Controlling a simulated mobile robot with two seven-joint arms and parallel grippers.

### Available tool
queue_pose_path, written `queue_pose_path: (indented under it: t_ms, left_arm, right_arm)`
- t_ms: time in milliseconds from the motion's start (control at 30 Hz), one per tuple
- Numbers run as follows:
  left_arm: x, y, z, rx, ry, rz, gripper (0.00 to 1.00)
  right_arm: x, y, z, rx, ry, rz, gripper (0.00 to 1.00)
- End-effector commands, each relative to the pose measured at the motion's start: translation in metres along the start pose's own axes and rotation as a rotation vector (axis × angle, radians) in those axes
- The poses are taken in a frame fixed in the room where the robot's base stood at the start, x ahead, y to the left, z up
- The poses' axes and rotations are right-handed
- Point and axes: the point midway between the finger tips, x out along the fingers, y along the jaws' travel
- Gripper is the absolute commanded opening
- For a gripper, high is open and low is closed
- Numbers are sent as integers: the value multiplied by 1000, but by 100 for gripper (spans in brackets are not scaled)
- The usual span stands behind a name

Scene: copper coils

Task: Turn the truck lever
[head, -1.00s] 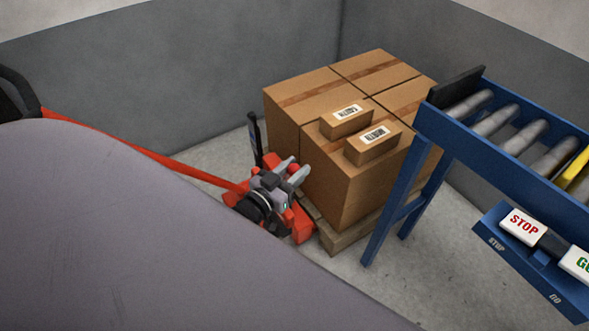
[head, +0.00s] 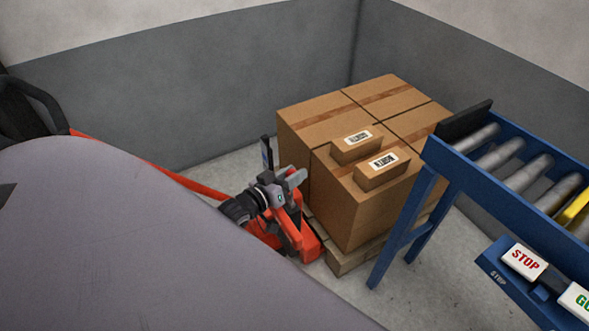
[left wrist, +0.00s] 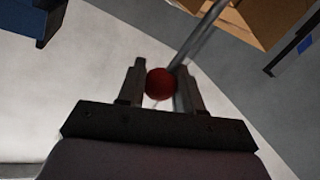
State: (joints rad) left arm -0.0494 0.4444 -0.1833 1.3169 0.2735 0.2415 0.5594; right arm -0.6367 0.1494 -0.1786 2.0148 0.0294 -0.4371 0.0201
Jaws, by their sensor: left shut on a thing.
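The red pallet truck (head: 312,246) stands low in front of the loaded pallet, its long red handle bar (head: 192,183) running to the left. A dark upright post (head: 266,153) with a blue patch stands behind my left gripper (head: 297,178). In the left wrist view, a red ball knob (left wrist: 160,84) on a thin grey rod (left wrist: 203,38) sits between the fingers of my left gripper (left wrist: 158,88), which is shut on it. The knob is hidden in the head view. My right gripper is not in view.
Large cardboard boxes (head: 345,210) with two small labelled boxes on top stand on a wooden pallet (head: 350,258). A blue roller conveyor (head: 420,225) with STOP (head: 524,261) and GO buttons is at the right. Grey walls close in behind.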

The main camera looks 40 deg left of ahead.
Motion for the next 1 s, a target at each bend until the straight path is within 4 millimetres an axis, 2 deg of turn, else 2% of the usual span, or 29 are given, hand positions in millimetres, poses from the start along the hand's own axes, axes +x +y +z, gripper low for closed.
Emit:
queue_pose_path:
  t_ms: [367, 400, 467, 800, 1000]
  left_arm:
    - [0, -3, -1, 6, 0, -4, 0]
    - [0, -3, -1, 6, 0, -4, 38]
    - [0, -3, 0, 6, 0, -4, 58]
    - [-2, -2, 0, 3, -1, -2, 59]
    - [-20, -2, 0, 3, -3, -3, 59]
  right_arm:
    - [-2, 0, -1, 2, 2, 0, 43]
    - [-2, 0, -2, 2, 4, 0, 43]
    - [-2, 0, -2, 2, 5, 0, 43]
    - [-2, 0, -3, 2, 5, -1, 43]
    - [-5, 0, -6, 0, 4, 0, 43]
